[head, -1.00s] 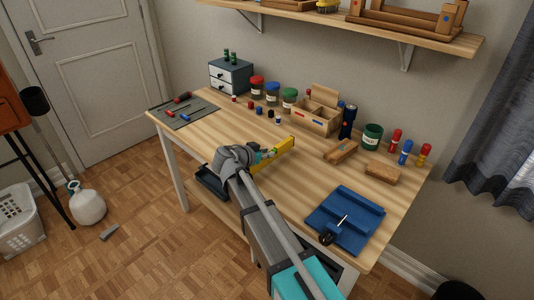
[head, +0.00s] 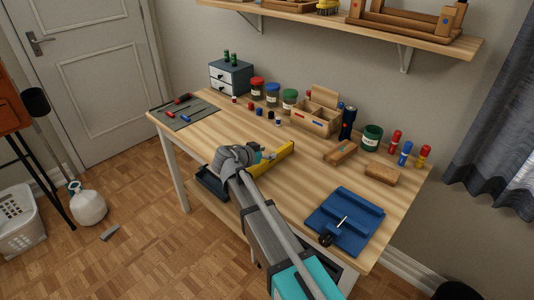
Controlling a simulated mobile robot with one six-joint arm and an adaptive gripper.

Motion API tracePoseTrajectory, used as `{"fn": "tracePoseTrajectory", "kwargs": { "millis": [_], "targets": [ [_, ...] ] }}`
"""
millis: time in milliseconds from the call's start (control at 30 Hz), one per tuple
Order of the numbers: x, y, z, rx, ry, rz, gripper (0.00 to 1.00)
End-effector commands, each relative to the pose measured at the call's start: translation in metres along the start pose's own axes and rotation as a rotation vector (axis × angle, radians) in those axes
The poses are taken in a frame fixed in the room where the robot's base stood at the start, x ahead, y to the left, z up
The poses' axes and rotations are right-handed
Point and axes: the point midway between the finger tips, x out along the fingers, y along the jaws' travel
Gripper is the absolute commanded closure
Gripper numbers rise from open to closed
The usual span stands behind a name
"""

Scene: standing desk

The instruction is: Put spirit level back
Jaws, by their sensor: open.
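The yellow spirit level (head: 284,155) lies along the middle of the desk, slanting from lower left to upper right. My gripper (head: 266,157) is open at its left part, over or right beside it. My wrist and the gripper hide part of the level's near side. I cannot tell whether the fingers touch it. The level appears to rest on the wooden desk top (head: 300,185).
A dark open drawer (head: 211,184) sticks out below the front edge. A blue jig (head: 345,220) lies at the right. A grey mat (head: 184,115) with tools is at the left.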

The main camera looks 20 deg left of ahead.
Motion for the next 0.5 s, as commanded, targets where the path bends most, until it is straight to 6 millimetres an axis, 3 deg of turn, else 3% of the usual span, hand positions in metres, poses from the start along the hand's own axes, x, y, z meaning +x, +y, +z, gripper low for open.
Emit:
{"fn": "tracePoseTrajectory", "kwargs": {
  "millis": [100, 500],
  "targets": [
    [-0.004, 0.000, -0.009, 0.000, 0.000, 0.000, 0.37],
    [-0.074, 0.001, -0.008, -0.001, 0.000, -0.002, 0.37]
  ]
}}
